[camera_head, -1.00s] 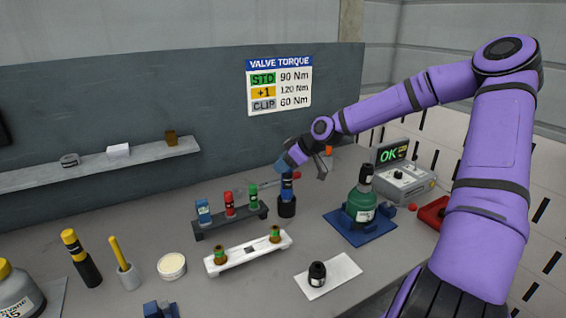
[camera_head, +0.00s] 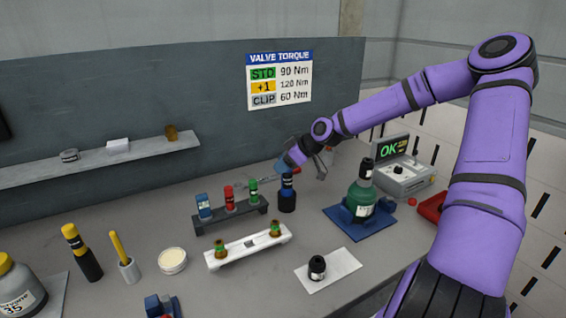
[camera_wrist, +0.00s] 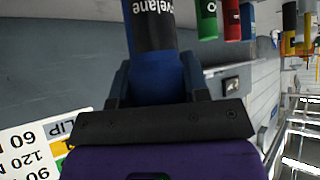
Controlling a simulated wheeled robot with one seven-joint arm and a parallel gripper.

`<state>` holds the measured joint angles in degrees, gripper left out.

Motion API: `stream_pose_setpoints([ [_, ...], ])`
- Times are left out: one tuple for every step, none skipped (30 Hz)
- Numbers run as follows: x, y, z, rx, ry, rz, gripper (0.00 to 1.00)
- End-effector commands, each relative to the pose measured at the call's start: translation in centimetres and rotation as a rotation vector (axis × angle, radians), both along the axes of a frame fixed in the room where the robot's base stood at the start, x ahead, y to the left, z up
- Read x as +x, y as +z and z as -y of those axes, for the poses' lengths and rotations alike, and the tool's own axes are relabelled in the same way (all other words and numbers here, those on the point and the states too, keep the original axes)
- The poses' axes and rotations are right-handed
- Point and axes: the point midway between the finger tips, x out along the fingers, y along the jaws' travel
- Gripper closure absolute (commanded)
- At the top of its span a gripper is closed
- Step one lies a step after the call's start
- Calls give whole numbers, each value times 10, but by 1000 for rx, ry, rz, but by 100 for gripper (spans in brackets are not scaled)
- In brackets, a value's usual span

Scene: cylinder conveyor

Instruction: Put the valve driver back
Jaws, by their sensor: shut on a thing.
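My gripper (camera_head: 286,172) is shut on a blue tool with a black section, which I take to be the valve driver (camera_head: 287,183). The driver stands upright just right of the dark rack. In the wrist view, its blue body (camera_wrist: 160,75) is between the jaws and its black part carries white lettering, partly cut off. The driver's lower end meets a black cylindrical part (camera_head: 287,203); I cannot tell whether that is a holder or part of the tool. The dark rack (camera_head: 232,222) holds blue, red and green tools.
A green bottle (camera_head: 361,198) sits in a blue cradle to the right, before a tester reading OK (camera_head: 403,182). A white rack (camera_head: 248,251) and a black part on a white plate (camera_head: 340,270) are in front. Bare table lies between them.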

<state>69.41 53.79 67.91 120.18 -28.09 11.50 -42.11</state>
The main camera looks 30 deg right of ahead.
Motion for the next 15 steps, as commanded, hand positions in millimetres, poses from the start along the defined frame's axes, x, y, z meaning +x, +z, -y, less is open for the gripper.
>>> stream_pose_setpoints([
  [0, 0, 0, 0, 0, 2, 100],
  [0, -1, 0, 0, 0, 2, 100],
  [0, -2, 0, 0, 0, 2, 100],
  [0, -2, 0, 0, 0, 2, 100],
  [0, -3, 0, 0, 0, 2, 100],
  [0, -4, 0, 0, -1, 1, 100],
  [0, -4, 0, 0, 0, 2, 100],
  [0, -5, 0, 0, -1, 1, 100],
  [1, -6, 0, 0, -1, 2, 100],
  [1, -6, 0, 0, -1, 2, 100],
  [1, -7, 0, -1, -1, 2, 100],
  [1, -7, 0, -1, -1, 2, 100],
  [1, -8, 0, 0, -1, 3, 100],
  [1, -9, 0, 0, -1, 3, 100],
  [1, -9, 0, 0, -1, 3, 100],
])
